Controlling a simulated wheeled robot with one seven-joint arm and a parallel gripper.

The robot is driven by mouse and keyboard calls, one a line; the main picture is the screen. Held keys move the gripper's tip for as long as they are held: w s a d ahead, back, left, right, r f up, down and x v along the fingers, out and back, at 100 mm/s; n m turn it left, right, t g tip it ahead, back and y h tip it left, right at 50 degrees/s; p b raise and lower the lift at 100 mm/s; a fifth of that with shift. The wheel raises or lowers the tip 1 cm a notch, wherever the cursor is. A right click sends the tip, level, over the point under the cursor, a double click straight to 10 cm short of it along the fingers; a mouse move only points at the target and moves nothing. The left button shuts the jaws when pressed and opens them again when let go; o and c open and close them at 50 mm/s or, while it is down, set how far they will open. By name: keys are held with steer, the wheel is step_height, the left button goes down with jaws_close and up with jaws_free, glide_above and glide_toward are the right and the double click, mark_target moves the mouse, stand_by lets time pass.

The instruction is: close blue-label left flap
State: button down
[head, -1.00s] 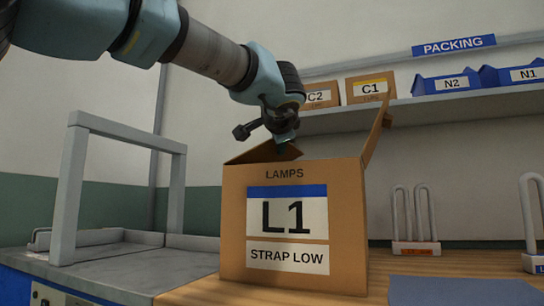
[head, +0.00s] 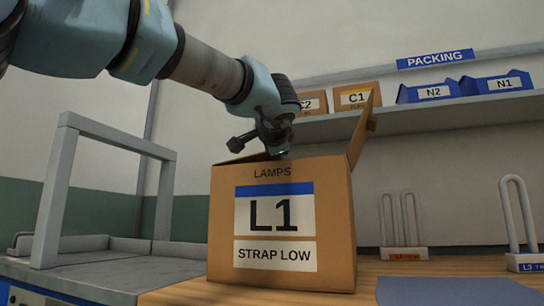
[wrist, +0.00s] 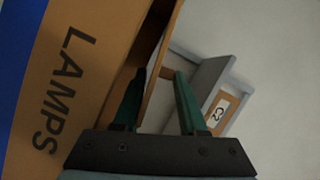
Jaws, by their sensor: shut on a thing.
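The cardboard box (head: 225,225) stands on the wooden bench, its front marked LAMPS, with a blue-topped L1 label (head: 274,213) and STRAP LOW below. Its left flap (head: 238,158) shows as a low brown edge at the top left, nearly level with the rim. The right flap (head: 361,130) stands up and leans outward. My gripper (head: 280,152) is at the box top, behind the front edge. In the wrist view my gripper's green fingers (wrist: 160,78) straddle a thin brown cardboard piece; the exact contact is hard to see.
A grey frame (head: 105,130) stands at the left. A shelf (head: 440,113) with cartons and blue bins runs behind at the right. White looped holders (head: 403,252) and a blue-grey mat (head: 455,291) lie right of the box.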

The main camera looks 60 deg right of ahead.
steer(key=c, duration=0.8)
jaws_free()
steer(key=shift+w+d+f, duration=0.1)
steer(key=shift+f, duration=0.4)
steer(key=shift+o, duration=0.6)
steer(key=shift+r, duration=0.2)
steer(key=shift+r, duration=0.15)
steer(key=v, duration=1.1)
